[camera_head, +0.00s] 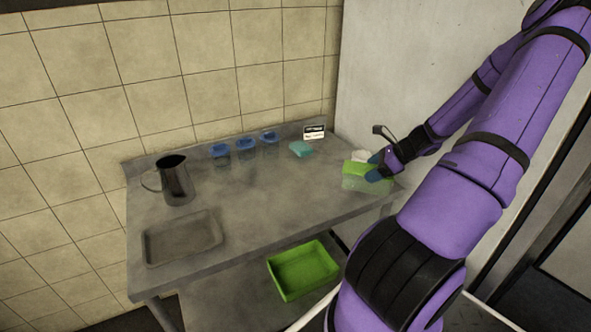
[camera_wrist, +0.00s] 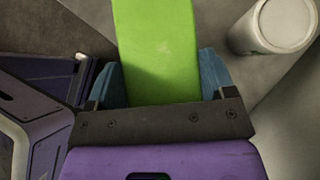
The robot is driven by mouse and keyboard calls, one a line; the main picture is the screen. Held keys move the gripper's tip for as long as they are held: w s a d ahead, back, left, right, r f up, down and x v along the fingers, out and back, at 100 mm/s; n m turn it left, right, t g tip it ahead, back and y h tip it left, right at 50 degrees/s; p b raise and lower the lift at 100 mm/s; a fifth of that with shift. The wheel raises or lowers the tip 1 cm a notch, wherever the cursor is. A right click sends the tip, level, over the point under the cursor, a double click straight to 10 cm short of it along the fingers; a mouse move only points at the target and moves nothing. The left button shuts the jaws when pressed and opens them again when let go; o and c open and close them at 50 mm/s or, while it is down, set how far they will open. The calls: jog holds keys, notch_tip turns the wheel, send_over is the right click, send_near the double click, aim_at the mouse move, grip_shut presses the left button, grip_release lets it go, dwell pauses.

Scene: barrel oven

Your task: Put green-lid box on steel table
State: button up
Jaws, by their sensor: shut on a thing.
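The green-lid box (camera_head: 366,178) has a bright green lid and a paler see-through body. It is at the right end of the steel table (camera_head: 250,215) in the head view. My gripper (camera_head: 379,167) is shut on it, with blue fingertips on both sides of the green lid (camera_wrist: 158,50) in the wrist view. The box looks upright and over or on the tabletop near its right edge. I cannot tell whether its base touches the steel.
A white cup-like container (camera_wrist: 284,22) stands close beside the box. A steel pitcher (camera_head: 174,180), a shallow tray (camera_head: 183,238), several blue-lidded containers (camera_head: 245,144), a teal item (camera_head: 301,149) and a small sign (camera_head: 314,132) are on the table. A green crate (camera_head: 303,268) is below.

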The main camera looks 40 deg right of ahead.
jog(key=shift+w+a+f, duration=0.5)
jog(key=shift+w+f, duration=0.3)
jog(key=shift+w, duration=1.75)
jog(key=shift+w+a+f, duration=0.5)
jog(key=shift+w+f, duration=0.35)
jog(key=shift+w, duration=1.7)
jog(key=shift+w+a+f, duration=0.5)
jog(key=shift+w+f, duration=0.3)
jog(key=shift+w, duration=1.75)
jog(key=o, duration=1)
jog(key=shift+f, duration=0.1)
